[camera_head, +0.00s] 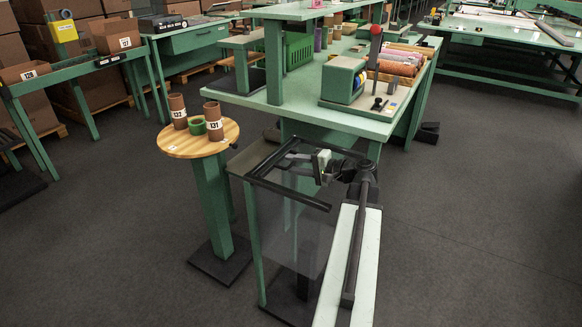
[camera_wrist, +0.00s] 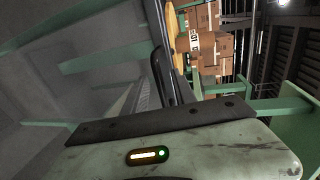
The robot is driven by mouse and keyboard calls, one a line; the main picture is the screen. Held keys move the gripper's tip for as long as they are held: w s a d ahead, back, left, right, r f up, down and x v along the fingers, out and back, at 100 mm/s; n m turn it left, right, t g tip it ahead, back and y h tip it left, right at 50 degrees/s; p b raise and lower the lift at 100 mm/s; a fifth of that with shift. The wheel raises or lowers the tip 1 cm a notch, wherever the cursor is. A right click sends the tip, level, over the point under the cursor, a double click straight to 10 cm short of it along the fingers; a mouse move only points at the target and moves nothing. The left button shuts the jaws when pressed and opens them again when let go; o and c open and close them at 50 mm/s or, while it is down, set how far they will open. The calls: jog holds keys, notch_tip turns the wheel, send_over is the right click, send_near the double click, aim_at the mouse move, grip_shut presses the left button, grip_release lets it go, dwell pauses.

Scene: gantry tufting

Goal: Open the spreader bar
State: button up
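Black bars (camera_head: 284,187) form an angular, open-sided frame above a green-legged stand; which of them is the spreader bar I cannot tell for sure. A clear, see-through sheet or bag (camera_head: 287,235) hangs below them. A small pale block (camera_head: 322,160) sits at the frame's right side. My gripper (camera_head: 335,172) is at this right side, close to the pale block; whether it touches it is unclear. In the wrist view, dark narrow bars (camera_wrist: 160,75) rise beyond a pale housing with a lit indicator. The fingertips are not clear in either view.
A round wooden stand (camera_head: 185,148) with brown and green cylinders is just left of the frame. A green workbench (camera_head: 290,105) with a tray of rolls (camera_head: 395,65) stands behind it. The floor (camera_head: 480,220) on the right is clear.

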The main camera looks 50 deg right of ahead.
jog(key=shift+w+a+f, duration=0.1)
jog(key=shift+w+a, duration=0.05)
jog(key=shift+w, duration=0.35)
grip_shut()
dwell(1.1)
